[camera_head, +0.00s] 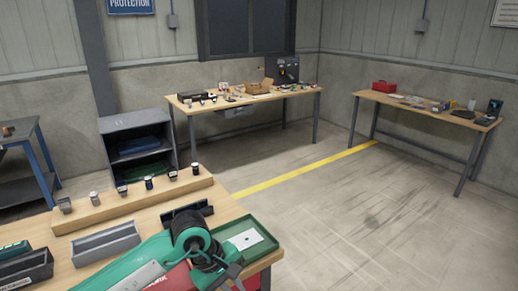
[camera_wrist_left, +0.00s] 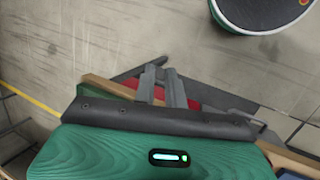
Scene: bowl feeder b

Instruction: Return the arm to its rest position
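My left arm, in green, reaches in from the bottom of the head view over the front wooden table (camera_head: 160,221). Its gripper (camera_head: 228,275) is dark and points down near the table's right edge, in front of the green tray (camera_head: 266,246). In the left wrist view the two grey fingers (camera_wrist_left: 162,85) stand close side by side with nothing visible held. Part of a red thing shows behind them. Whether the fingers are fully shut is not clear. My right gripper is not in view.
A wooden rail (camera_head: 135,206) with several small parts on it runs along the table's back. A grey trough (camera_head: 105,243) and a black bin (camera_head: 25,270) stand at left. A white card lies in the green tray. Open floor (camera_head: 360,220) lies to the right.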

